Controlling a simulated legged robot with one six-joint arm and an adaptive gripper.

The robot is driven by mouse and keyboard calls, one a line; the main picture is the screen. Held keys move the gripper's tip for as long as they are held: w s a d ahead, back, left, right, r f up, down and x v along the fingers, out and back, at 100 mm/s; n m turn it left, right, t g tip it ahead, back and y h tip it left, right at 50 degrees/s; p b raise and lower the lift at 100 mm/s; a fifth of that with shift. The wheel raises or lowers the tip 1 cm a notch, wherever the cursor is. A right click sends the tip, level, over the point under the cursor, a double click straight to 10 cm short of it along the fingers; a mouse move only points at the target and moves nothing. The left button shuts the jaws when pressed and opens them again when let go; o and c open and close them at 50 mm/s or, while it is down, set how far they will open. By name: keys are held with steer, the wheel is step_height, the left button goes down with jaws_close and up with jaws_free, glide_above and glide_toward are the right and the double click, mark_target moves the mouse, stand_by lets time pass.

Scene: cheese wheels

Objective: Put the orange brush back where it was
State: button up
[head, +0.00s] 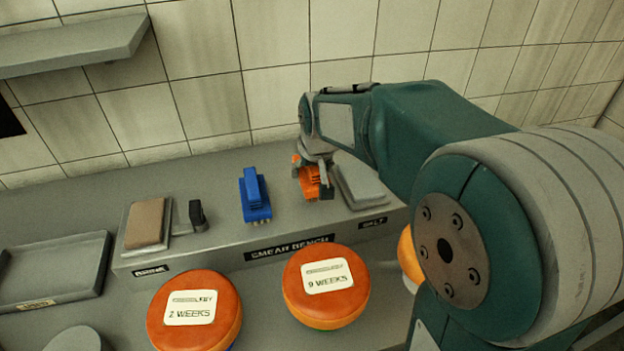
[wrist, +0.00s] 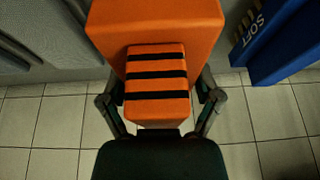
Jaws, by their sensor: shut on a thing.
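The orange brush (head: 310,182) is in my gripper (head: 316,170) at the smear bench (head: 225,222), between the blue brush and the salt end. In the wrist view the brush (wrist: 158,40) fills the upper middle, its black-striped handle between my two fingers, which are shut on it. I cannot tell whether its underside touches the bench. The blue brush (head: 255,195) stands on the bench to the left; it also shows, lettered SOFT, at the upper right of the wrist view (wrist: 280,40).
A grey lidded salt tray (head: 360,186) sits just right of the orange brush. A brine block (head: 147,222) and small dark item (head: 197,215) lie left. Two labelled cheese wheels (head: 194,312) (head: 326,286) stand in front. A grey shelf (head: 75,45) juts from the wall.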

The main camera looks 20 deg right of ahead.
mark_target(314, 169)
steer(key=f, duration=0.1)
steer(key=a+f, duration=0.1)
steer(key=w+f, duration=0.1)
steer(key=shift+w+a+f, duration=0.1)
steer(key=shift+a+f, duration=0.15)
steer(key=shift+f, duration=0.15)
steer(key=shift+d+f, duration=0.2)
steer(key=shift+f, duration=0.15)
steer(key=shift+d, duration=0.55)
steer(key=o, duration=0.8)
steer(key=shift+f, duration=0.1)
steer(key=shift+o, duration=0.9)
steer(key=shift+a, duration=0.55)
steer(key=shift+d, duration=0.25)
steer(key=shift+d+r, duration=0.1)
steer(key=shift+r, duration=0.4)
steer(key=v, duration=1)
steer(key=shift+s+a+r, duration=0.15)
steer(key=shift+s+a, duration=0.1)
steer(key=shift+s, duration=0.1)
steer(key=shift+s+r, duration=0.45)
steer(key=shift+t, duration=0.6)
steer(key=s+f, duration=0.1)
steer(key=s, duration=1.2)
steer(key=s+f, duration=0.1)
steer(key=s, duration=0.6)
steer(key=shift+s+f, duration=0.25)
steer(key=shift+f, duration=0.15)
